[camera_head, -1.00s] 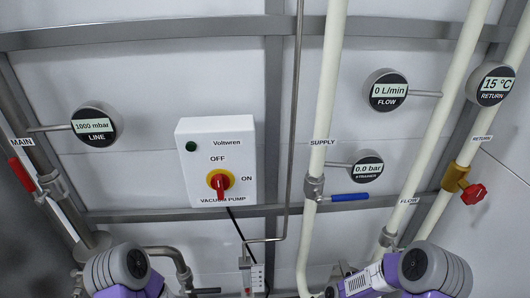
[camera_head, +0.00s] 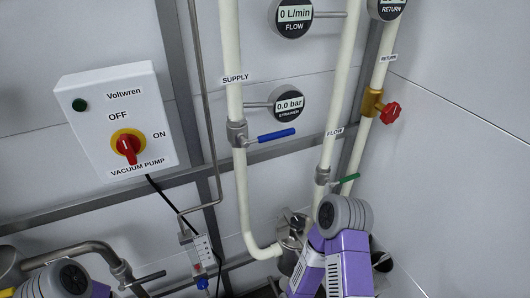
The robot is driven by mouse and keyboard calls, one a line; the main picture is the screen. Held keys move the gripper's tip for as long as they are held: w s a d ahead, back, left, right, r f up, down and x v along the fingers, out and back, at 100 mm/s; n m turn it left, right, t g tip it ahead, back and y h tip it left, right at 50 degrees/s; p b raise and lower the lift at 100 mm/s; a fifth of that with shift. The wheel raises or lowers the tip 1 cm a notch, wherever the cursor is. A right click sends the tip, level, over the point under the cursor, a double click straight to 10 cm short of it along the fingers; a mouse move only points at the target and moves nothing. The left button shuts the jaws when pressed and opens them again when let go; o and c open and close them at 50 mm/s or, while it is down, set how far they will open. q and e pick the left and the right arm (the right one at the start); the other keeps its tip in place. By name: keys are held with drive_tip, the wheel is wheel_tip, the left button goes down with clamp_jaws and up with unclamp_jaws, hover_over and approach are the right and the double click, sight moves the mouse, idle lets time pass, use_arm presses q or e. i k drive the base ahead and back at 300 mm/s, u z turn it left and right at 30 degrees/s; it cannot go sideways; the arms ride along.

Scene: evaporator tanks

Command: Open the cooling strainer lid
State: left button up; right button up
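A metal fitting (camera_head: 288,240) stands at the lower end of the white supply pipe (camera_head: 242,190), low in the view. It appears to be the cooling strainer, but my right arm covers its right side. Its lid is too small and too hidden to tell whether it is open or shut. The strainer gauge (camera_head: 288,105) above it reads 0.0 bar. My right arm shows just right of the fitting and my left arm shows at the lower left edge. Neither gripper's fingers can be seen.
The blue-handled supply valve (camera_head: 262,138), a green-handled valve (camera_head: 345,179) on the flow pipe and a red return valve (camera_head: 388,113) stick out nearby. The vacuum pump box (camera_head: 117,120) is at the left. The right wall (camera_head: 460,140) is bare.

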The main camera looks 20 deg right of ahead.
sight(293, 240)
drive_tip(key=z, duration=1.2)
drive_tip(key=k, duration=1)
drive_tip(key=u, duration=1.45)
drive_tip(key=i, duration=0.6)
drive_tip(key=z, duration=0.75)
